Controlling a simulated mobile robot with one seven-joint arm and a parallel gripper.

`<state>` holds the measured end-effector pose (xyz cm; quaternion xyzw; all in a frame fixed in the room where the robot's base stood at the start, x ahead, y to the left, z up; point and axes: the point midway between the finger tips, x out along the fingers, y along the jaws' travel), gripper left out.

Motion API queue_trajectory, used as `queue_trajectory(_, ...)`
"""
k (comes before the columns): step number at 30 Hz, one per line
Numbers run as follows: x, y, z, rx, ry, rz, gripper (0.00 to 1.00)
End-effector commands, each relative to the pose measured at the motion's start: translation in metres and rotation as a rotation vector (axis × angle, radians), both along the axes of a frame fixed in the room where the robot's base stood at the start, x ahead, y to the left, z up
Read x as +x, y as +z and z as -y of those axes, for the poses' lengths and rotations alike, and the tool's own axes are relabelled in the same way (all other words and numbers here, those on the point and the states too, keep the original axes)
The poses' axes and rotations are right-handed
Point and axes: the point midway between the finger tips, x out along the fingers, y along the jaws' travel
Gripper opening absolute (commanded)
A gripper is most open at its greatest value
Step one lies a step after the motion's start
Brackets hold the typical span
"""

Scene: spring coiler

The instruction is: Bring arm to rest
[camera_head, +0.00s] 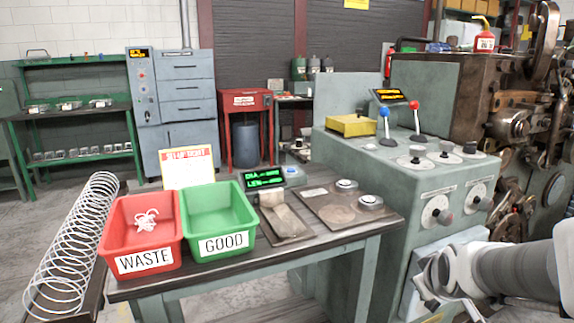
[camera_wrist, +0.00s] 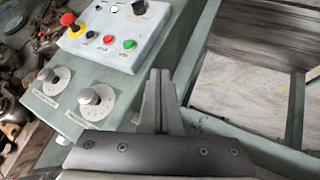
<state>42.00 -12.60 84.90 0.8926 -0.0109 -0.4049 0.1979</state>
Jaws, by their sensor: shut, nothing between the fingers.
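My gripper shows in the wrist view (camera_wrist: 160,75) with its two fingers together and nothing between them. It is in front of the green machine cabinet, beside two dial knobs (camera_wrist: 88,95) and a light control panel (camera_wrist: 118,30) with red, green and yellow-based buttons. In the head view my arm (camera_head: 500,270) comes in from the right edge, low before the machine cabinet (camera_head: 375,190). The fingertips are not clear in the head view.
A table (camera_head: 330,245) left of the machine holds a red WASTE bin (camera_head: 145,263) with a white tangle inside, an empty green GOOD bin (camera_head: 222,243), and a display (camera_head: 264,179). A large wire spring (camera_head: 75,240) lies at far left. Open floor shows behind.

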Motion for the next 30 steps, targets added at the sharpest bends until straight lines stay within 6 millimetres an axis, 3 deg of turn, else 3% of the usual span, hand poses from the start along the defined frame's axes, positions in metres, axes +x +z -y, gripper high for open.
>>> queue_trajectory(3, -0.028, 0.021, -0.033, 0.112, -0.029, -0.025, 0.0)
queue_trajectory(9, -0.085, 0.043, -0.08, 0.254, -0.083, -0.102, 0.0)
queue_trajectory(19, -0.179, 0.058, -0.128, 0.354, -0.19, -0.221, 0.0)
queue_trajectory(21, -0.175, 0.084, -0.126, 0.355, -0.19, -0.225, 0.0)
queue_trajectory(30, -0.174, 0.154, -0.126, 0.354, -0.187, -0.225, 0.0)
